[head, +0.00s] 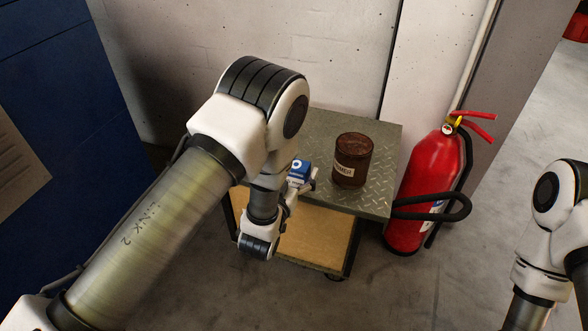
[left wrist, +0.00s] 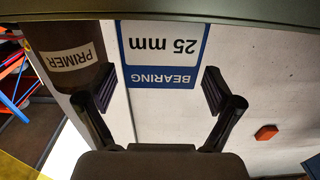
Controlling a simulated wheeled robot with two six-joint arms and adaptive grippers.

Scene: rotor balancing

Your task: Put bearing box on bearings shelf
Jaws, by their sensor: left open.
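The bearing box (head: 300,167), small and blue with white, is at the left part of the metal cart top. In the left wrist view, which is upside down, its label (left wrist: 162,45) reads "BEARING 25 mm". My left gripper (left wrist: 160,92) is open, with a finger on each side of the box's lower label area in the picture. I cannot tell whether the fingers touch it. In the head view the left gripper (head: 301,184) is right by the box and partly hidden by my wrist. My right arm shows at the right edge, its gripper out of view. No bearings shelf is recognisable.
A brown primer can (head: 352,160) stands to the right of the box on the cart (head: 330,123); it also shows in the left wrist view (left wrist: 72,55). A red fire extinguisher (head: 425,190) stands right of the cart. A blue cabinet (head: 75,100) is at left.

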